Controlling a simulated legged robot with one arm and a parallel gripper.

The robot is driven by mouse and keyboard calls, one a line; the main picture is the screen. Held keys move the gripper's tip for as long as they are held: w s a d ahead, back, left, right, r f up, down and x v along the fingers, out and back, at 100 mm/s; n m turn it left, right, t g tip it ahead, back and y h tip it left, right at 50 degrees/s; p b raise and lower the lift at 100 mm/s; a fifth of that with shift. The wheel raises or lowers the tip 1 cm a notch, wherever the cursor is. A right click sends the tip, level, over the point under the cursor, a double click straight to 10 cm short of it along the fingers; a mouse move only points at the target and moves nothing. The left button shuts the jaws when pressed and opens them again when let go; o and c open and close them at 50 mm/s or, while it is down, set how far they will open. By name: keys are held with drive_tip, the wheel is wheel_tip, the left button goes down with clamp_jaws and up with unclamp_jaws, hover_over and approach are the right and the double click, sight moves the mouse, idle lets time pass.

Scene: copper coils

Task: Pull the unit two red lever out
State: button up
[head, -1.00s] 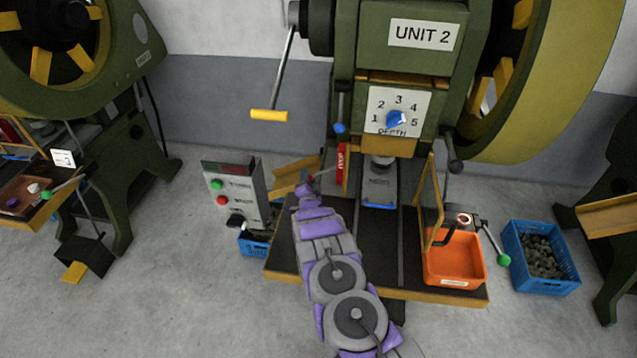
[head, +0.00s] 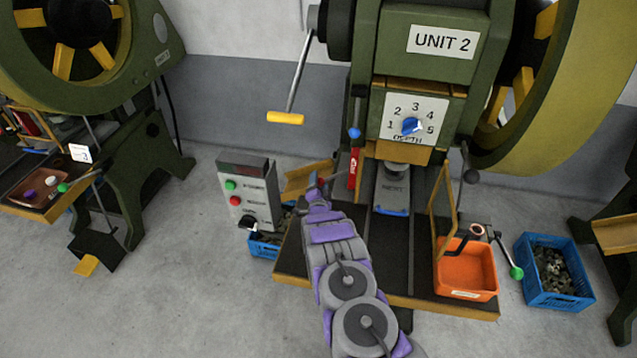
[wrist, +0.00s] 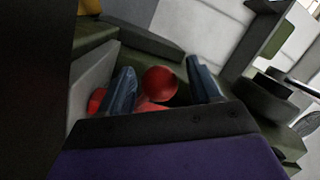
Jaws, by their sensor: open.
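The unit two press (head: 441,42) stands at centre right with its label facing me. In the wrist view, a round red knob (wrist: 160,83) sits between my two dark blue-grey fingers, apart from both as far as I can tell. I take it as the end of the red lever. My gripper (wrist: 163,84) is open around it. In the head view my gripper (head: 315,186) is small, at the left of the press bed, and the knob is mostly hidden there. An upright red piece with white marks (head: 355,168) stands just right of the gripper.
A control box (head: 248,192) with green and red buttons stands left of my arm. An orange bin (head: 466,282) is at the bed's right front, with a blue crate (head: 527,285) beyond. A yellow-handled crank (head: 286,118) hangs above. Open floor lies at lower left.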

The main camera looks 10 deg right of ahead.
drive_tip(key=s+p, duration=0.1)
drive_tip(key=s, duration=0.4)
drive_tip(key=s+a, duration=0.1)
drive_tip(key=s, duration=0.5)
drive_tip(key=s+a+p, duration=0.1)
drive_tip(key=s, duration=0.4)
drive_tip(key=shift+s+a+p, duration=0.1)
drive_tip(key=shift+s+p, duration=0.25)
drive_tip(key=shift+w, duration=0.1)
